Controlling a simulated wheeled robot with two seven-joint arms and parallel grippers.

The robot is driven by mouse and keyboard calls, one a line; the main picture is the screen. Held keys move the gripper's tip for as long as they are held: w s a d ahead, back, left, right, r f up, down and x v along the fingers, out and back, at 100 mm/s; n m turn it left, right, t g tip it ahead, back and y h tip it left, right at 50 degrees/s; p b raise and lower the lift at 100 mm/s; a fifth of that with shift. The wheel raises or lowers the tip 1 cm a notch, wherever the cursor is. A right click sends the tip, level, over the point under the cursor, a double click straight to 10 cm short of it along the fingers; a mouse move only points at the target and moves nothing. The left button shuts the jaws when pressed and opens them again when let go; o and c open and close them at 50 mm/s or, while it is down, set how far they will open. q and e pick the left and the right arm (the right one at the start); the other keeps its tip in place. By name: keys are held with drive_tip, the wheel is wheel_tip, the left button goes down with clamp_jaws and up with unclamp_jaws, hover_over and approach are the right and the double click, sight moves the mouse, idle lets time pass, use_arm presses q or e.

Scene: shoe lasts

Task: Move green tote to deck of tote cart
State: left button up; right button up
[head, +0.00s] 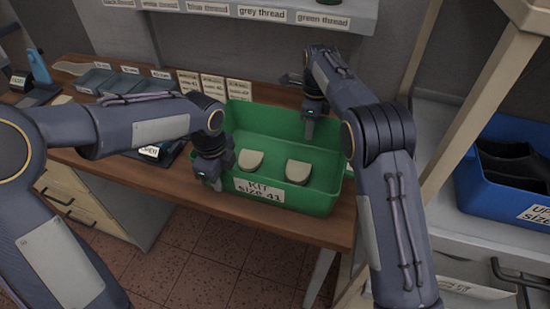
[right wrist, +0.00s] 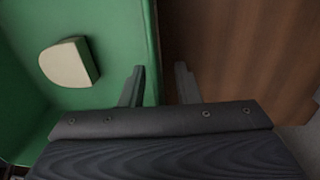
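The green tote (head: 325,187) stands on the wooden bench, with a label reading "KIT size 41" on its front. Two beige pieces (head: 250,160) (head: 298,171) lie inside it; one also shows in the right wrist view (right wrist: 70,62). My left gripper (head: 214,184) is at the tote's left wall; its fingers are too small and dark to tell their gap. My right gripper (head: 309,128) is at the tote's rim. In the right wrist view its fingers (right wrist: 160,85) are apart, one on each side of the tote wall. I cannot identify the cart deck.
A blue tote (head: 515,190) with dark shoes sits on a grey surface at the right, behind a pale post (head: 475,105). Cards (head: 213,88) stand behind the green tote, and grey trays (head: 110,82) lie left on the bench (head: 165,180). A labelled shelf hangs above.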

use_arm(q)
clamp_jaws()
use_arm(e)
clamp_jaws()
use_arm(q)
drive_tip(key=shift+r, duration=0.1)
use_arm(e)
drive_tip(key=shift+r, duration=0.1)
